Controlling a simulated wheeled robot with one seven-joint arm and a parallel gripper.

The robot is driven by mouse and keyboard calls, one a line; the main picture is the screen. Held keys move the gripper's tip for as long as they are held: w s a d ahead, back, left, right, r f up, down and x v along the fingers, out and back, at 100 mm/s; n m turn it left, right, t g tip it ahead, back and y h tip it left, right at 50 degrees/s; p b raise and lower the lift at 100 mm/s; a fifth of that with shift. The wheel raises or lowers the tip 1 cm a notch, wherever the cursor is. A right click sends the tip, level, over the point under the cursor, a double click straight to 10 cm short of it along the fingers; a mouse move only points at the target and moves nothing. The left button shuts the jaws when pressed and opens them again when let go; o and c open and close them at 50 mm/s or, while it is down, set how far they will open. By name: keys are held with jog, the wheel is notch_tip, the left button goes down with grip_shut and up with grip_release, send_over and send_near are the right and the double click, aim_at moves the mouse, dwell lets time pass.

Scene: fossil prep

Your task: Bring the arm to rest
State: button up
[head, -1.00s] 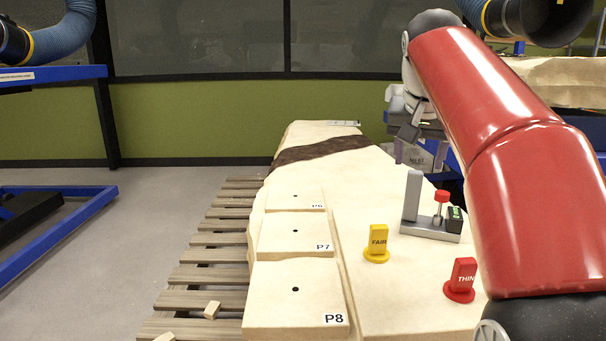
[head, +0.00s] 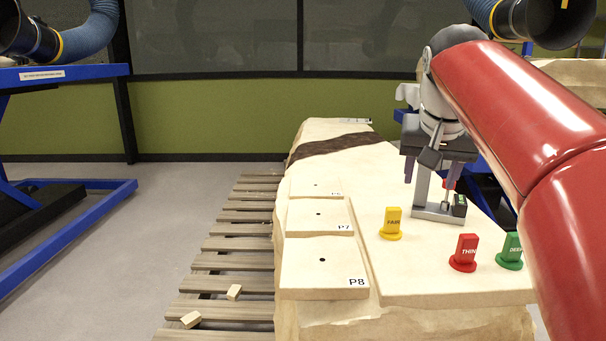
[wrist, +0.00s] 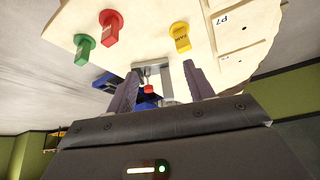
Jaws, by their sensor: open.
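My red arm reaches in from the right in the head view. My gripper (head: 426,168) hangs over the right part of the pale slab (head: 420,280), in front of the grey gauge stand (head: 421,190), and partly hides it. In the wrist view my gripper (wrist: 160,82) shows two dark fingers spread apart with nothing held. The stand's red knob (wrist: 148,89) shows between the fingers in that view. I cannot tell the gap between fingertips and stand.
A yellow FAIR marker (head: 392,225), a red THIN marker (head: 465,254) and a green DEEP marker (head: 511,252) stand on the slab. Steps P7 (head: 305,222) and P8 (head: 310,275) lie at left. Wooden slats (head: 232,278) and open floor (head: 130,250) lie farther left.

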jog(key=s+a+f+n+y+p, duration=0.1)
jog(key=s+a+f+n+p, duration=0.1)
jog(key=s+f, duration=0.7)
jog(key=s+a+f+n+p, duration=0.1)
jog(key=s+a+f+p, duration=0.2)
jog(key=s+f, duration=0.7)
jog(key=shift+s+a+f+n+y, duration=0.25)
jog(key=shift+s+a+n+y, duration=0.2)
jog(key=shift+s, duration=0.7)
